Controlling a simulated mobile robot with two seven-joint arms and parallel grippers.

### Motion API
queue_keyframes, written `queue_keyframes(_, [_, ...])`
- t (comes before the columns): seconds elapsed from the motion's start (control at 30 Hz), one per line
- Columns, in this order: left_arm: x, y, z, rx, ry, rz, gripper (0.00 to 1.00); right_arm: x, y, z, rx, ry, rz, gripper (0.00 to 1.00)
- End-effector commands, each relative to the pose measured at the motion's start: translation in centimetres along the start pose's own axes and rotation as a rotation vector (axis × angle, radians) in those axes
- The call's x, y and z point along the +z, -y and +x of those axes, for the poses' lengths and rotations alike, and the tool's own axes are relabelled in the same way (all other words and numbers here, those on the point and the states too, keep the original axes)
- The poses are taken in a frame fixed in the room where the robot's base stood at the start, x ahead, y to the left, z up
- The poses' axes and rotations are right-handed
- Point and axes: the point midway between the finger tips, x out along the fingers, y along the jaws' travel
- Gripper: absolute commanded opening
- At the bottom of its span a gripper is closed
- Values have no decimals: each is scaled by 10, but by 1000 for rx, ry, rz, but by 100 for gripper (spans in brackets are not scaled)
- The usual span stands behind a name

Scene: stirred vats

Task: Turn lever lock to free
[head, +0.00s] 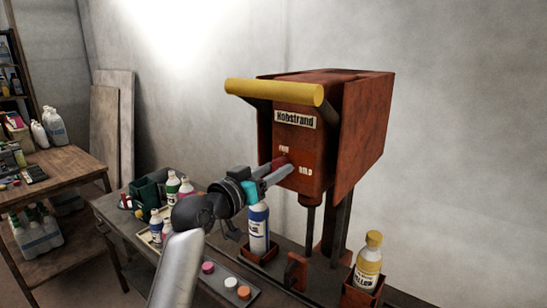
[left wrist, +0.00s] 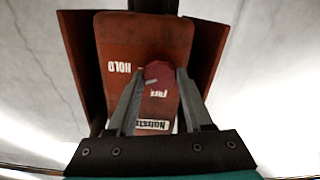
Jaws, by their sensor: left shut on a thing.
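The lever lock is a round red knob (left wrist: 158,72) on the front of a rust-red machine (head: 345,125) with a "Hobstrand" plate. The word FREE (head: 284,149) is printed above the knob and HOLD (head: 305,170) to its right in the head view. The left wrist view shows these labels upside down. A small pale mark shows on the knob's lower left there; I cannot tell the setting surely. My left gripper (head: 281,168) reaches the panel and is shut on the knob, its fingers on both sides. My right gripper is not in view.
A yellow bar (head: 275,92) crosses the machine's top front. A blue-labelled bottle (head: 258,230) stands below my gripper and a yellow bottle (head: 369,262) at the right, both in holders. A tray (head: 220,284) with coloured caps lies in front. A side table (head: 50,170) stands left.

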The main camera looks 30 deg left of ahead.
Motion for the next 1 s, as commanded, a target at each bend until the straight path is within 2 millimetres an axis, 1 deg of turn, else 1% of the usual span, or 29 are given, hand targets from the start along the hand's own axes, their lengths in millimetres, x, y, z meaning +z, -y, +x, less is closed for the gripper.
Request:
queue_keyframes(0.03, [-3,-1,0,0,5,-49,0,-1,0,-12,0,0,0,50])
queue_keyframes(0.4, [-3,0,0,-1,3,-400,0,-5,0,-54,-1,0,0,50])
queue_keyframes(0.7, [-3,0,0,-2,1,-685,0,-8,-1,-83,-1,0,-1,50])
queue_keyframes(1.0, [-1,1,0,-1,0,-932,0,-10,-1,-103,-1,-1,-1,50])
